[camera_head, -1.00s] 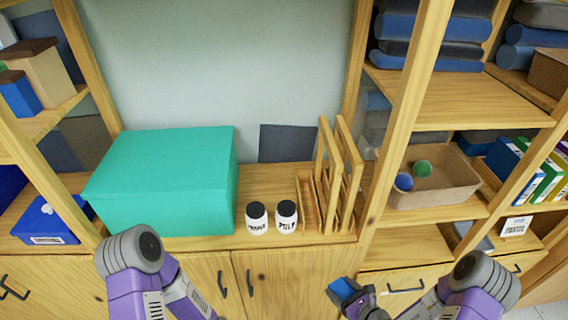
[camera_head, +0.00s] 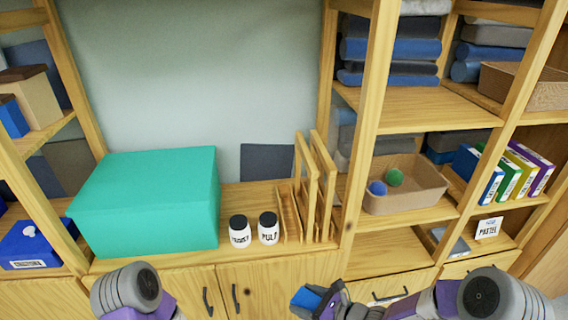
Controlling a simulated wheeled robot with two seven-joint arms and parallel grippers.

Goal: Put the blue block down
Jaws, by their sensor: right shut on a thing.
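The blue block (camera_head: 305,297) is held in my right gripper (camera_head: 321,298), low in the middle of the head view, in front of the cabinet doors and below the counter's front edge. The gripper is shut on it, and its dark fingers hide part of the block. My left arm comes in at the lower left, but its gripper is out of the picture.
A teal box (camera_head: 150,200), two white jars with black lids (camera_head: 240,232) and a wooden rack (camera_head: 312,195) stand on the counter. A tan bin (camera_head: 408,190) with a blue and a green ball sits on the right shelf. Bare shelf (camera_head: 385,262) shows below it.

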